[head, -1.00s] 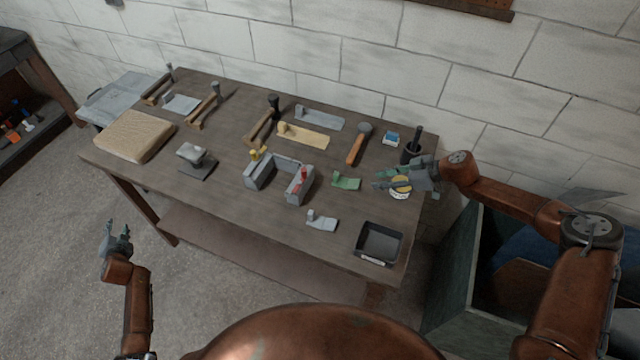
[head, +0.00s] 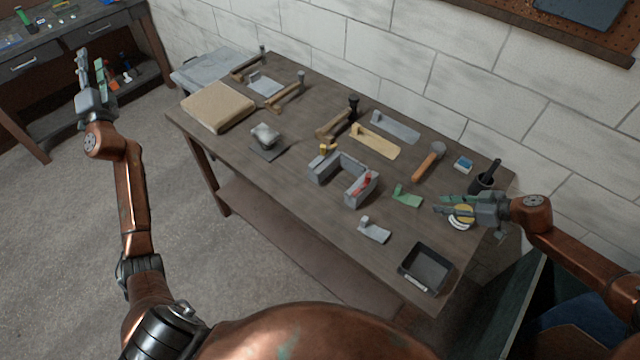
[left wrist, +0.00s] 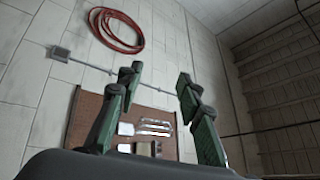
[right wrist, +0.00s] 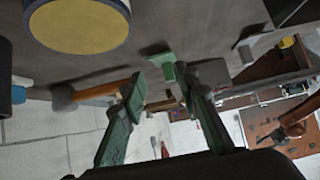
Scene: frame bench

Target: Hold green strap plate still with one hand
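The green strap plate (head: 407,197), a small flat piece with a raised end, lies on the bench right of the grey U-shaped block. It also shows in the right wrist view (right wrist: 163,66), beyond the fingertips. My right gripper (head: 441,205) is just right of the plate, low over the bench's right side, open and empty, apart from it. Its parted fingers show in the right wrist view (right wrist: 160,82). My left gripper (head: 90,62) is raised off the bench at the far left, open and empty. Its fingers are spread in the left wrist view (left wrist: 158,78).
The grey U-shaped block (head: 345,178), a grey strap piece (head: 374,231) and a black tray (head: 427,268) are near the plate. A yellow-topped round item (head: 460,218) is under my right gripper.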

